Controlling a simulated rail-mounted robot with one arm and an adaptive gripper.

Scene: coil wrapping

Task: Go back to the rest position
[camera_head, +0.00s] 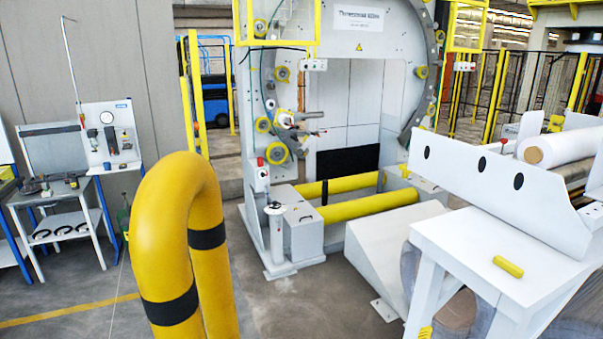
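My gripper and arm do not show in the head camera view, so I cannot see what the gripper holds or where it is. The coil wrapping machine (355,42) stands upright in the middle, with a large ring and yellow rollers. Two yellow horizontal rollers (370,205) lie at its base. A small yellow cylinder (508,267) lies on the white table (465,245) at the right. A large white roll (560,147) lies behind the table's raised white panel (490,180).
A thick yellow bollard (170,240) with black bands stands close in front, left of centre. A workbench (65,195) with tools is at the left wall. Yellow-framed fencing (495,90) stands behind. Grey floor (285,310) is clear between bollard and white ramp (395,240).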

